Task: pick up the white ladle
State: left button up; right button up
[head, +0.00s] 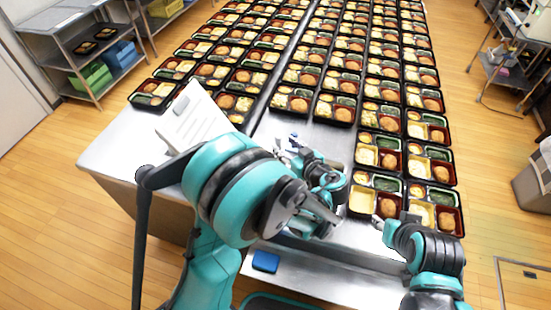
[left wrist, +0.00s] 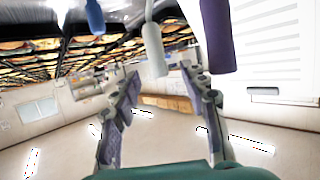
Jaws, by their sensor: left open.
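The white ladle shows in the left wrist view as a pale rounded handle (left wrist: 153,45) at top centre, between a blue handle (left wrist: 95,16) and a purple one (left wrist: 218,36). My left gripper (left wrist: 160,75) is open, and the end of the white handle appears between its fingertips; I cannot tell whether they touch. In the head view my left gripper (head: 291,152) is over the metal table, partly hidden by its own arm. I cannot make out the ladle clearly there. My right gripper (head: 379,221) is beside the nearest bento trays; its opening is too small to tell.
Rows of filled bento trays (head: 347,116) cover the far and right parts of the table. A white panelled object (head: 193,124) stands left of my left arm. A blue block (head: 265,261) lies near the front edge. A metal shelf (head: 75,50) stands at the far left.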

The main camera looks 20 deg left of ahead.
aim_at(280, 142)
pick_arm(q)
jog(key=x, duration=0.1)
jog(key=b+x, duration=0.1)
jog(key=x, duration=0.3)
jog(key=shift+f, duration=0.3)
jog(key=shift+w+a, duration=0.15)
jog(key=shift+w, duration=0.2)
grip_shut()
